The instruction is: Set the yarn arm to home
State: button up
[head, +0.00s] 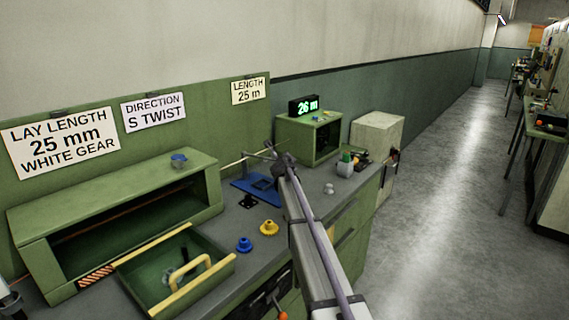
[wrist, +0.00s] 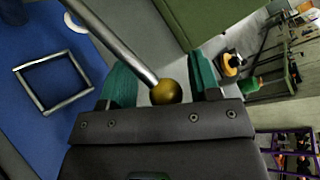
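The yarn arm shows in the wrist view as a metal rod (wrist: 118,42) that ends in a brass ball (wrist: 166,91). The ball lies between the two teal fingers of my gripper (wrist: 162,82), with a visible gap on each side. My gripper is open. In the head view my gripper (head: 270,153) is small and dark, over the back of the bench near a thin light rod (head: 236,160). A blue plate (head: 246,184) lies below it; in the wrist view it carries a square metal frame (wrist: 54,112). The yarn arm's pivot and any home mark cannot be made out.
A green box (head: 293,140) with a 26 m display (head: 303,105) stands behind my arm. An open green drawer (head: 222,268), a blue gear (head: 245,244) and a yellow gear (head: 269,228) are at the front. A long green housing (head: 110,205) stands left. The aisle floor (head: 440,150) is clear.

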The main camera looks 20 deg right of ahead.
jog(key=shift+d, duration=0.1)
jog(key=shift+s, duration=0.2)
jog(key=p+v, duration=0.3)
jog(key=v, duration=0.7)
jog(key=shift+s, duration=0.15)
